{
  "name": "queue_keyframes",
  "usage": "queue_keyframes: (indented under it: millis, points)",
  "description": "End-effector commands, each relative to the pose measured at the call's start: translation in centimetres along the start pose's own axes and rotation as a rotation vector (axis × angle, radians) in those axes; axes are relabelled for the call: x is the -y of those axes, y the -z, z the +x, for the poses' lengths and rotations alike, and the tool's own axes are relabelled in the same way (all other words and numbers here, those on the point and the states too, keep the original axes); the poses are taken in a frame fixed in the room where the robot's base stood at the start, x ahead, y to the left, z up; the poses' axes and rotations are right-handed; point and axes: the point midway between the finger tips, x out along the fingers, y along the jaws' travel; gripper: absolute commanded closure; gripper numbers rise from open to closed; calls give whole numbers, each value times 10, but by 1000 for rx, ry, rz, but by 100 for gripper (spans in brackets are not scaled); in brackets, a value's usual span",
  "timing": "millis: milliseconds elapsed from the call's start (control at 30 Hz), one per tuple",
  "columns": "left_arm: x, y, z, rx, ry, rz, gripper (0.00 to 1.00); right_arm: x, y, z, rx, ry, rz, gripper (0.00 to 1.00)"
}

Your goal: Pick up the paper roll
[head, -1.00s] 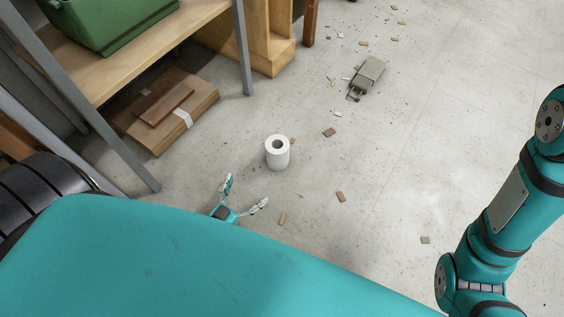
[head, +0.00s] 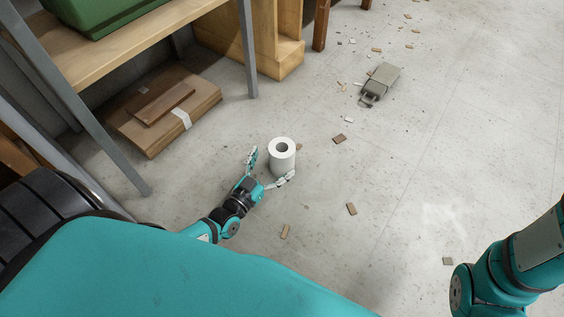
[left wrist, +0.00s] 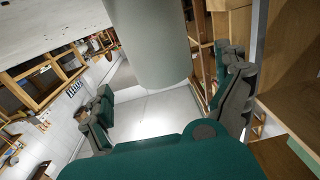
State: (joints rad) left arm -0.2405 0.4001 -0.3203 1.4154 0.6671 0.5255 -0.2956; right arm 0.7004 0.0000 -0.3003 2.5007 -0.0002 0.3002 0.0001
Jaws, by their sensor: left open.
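The white paper roll (head: 283,160) stands upright on the grey floor in the head view. My left gripper (head: 270,168) is open at its near left side, with one finger at its left and the other in front of its lower right. In the left wrist view the paper roll (left wrist: 150,45) looms large at the top, beyond and between the open fingers of my left gripper (left wrist: 170,105). I cannot tell whether any finger touches it. My right gripper is out of view; only part of my right arm shows.
A metal-legged wooden shelf (head: 130,40) with a green bin (head: 100,15) stands at the upper left, with flat cardboard (head: 165,115) beneath. A grey block-like object (head: 381,82) and scattered chips lie on the floor. The floor right of the roll is mostly clear.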

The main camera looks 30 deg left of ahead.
Motion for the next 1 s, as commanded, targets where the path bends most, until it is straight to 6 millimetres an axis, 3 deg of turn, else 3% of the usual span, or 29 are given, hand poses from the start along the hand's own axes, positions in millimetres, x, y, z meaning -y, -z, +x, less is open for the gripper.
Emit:
queue_keyframes:
  millis: [167, 500, 800, 1000]
  points:
    - [0, -2, 11, -1, 1, -2, 0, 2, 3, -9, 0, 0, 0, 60]
    - [2, 0, 52, -3, 1, -2, 0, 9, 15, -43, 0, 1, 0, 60]
    - [2, 3, 58, 0, 0, 0, 0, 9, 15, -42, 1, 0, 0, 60]
    - [2, 3, 57, 1, 0, -1, 25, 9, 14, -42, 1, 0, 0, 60]
